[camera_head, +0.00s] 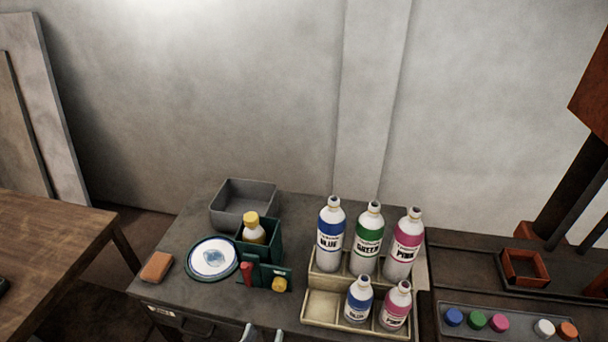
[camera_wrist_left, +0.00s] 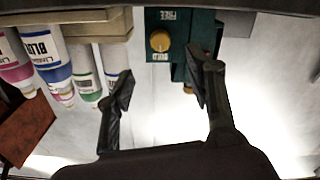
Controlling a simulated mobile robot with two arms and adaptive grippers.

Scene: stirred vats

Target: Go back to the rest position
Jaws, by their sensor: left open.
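My left gripper (camera_head: 264,334) shows only as two grey fingertips at the bottom edge of the head view, in front of the dark bench. In the left wrist view my left gripper (camera_wrist_left: 160,68) has its two dark fingers spread apart with nothing between them. Past the fingers, that upside-down view shows the green holder (camera_wrist_left: 205,38) with a yellow cap (camera_wrist_left: 160,41). In the head view the green holder (camera_head: 275,246) holds a yellow-capped bottle (camera_head: 252,229), and a red item and a yellow cap are at its front. My right gripper is not in view.
The tiered rack (camera_head: 322,304) holds several labelled bottles, right of the holder. Left of the holder are a round white plate (camera_head: 213,257), an orange-brown block (camera_head: 157,266) and a grey bin (camera_head: 245,200). Coloured caps sit in a tray (camera_head: 520,338) at right. A wooden table (camera_head: 50,235) stands left.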

